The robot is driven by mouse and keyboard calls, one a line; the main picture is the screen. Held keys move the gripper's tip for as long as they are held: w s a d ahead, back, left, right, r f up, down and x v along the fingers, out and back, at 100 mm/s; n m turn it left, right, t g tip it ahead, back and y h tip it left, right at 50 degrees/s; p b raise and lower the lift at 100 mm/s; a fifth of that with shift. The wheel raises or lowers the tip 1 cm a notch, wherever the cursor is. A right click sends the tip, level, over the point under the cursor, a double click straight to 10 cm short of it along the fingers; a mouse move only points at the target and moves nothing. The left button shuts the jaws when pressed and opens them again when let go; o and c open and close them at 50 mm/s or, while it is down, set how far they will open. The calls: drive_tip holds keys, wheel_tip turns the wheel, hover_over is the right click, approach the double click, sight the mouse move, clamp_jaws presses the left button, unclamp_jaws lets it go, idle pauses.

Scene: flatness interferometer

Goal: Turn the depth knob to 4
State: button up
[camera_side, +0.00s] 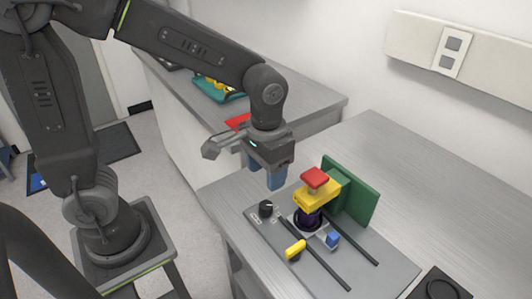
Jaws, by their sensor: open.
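The depth knob is probably the small black knob (266,208) at the left corner of the grey instrument plate (378,279); its scale is too small to read. My gripper (264,183) points down, with two blue fingertips apart and nothing seen between them. It appears above the black knob and apart from it. The instrument on the plate has a yellow block (318,194) with a red top (315,177), a dark round part (308,219) below it and a green upright panel (362,196) behind.
A yellow handle (296,250) and a blue block (333,240) sit on the plate near two dark rails. A black square pad (436,287) lies at the lower right. A second counter (318,97) behind holds a teal tray (222,95) and a red item (238,121). The bench's right side is clear.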

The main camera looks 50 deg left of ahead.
drive_tip(key=shift+r, duration=2.15)
drive_tip(key=s+a+r+t, duration=0.3)
drive_tip(key=s+a+t, duration=0.2)
drive_tip(key=s+a, duration=0.2)
drive_tip(key=shift+s+r+t, duration=0.25)
drive_tip(key=shift+s+t, duration=0.05)
drive_tip(key=shift+s, duration=0.8)
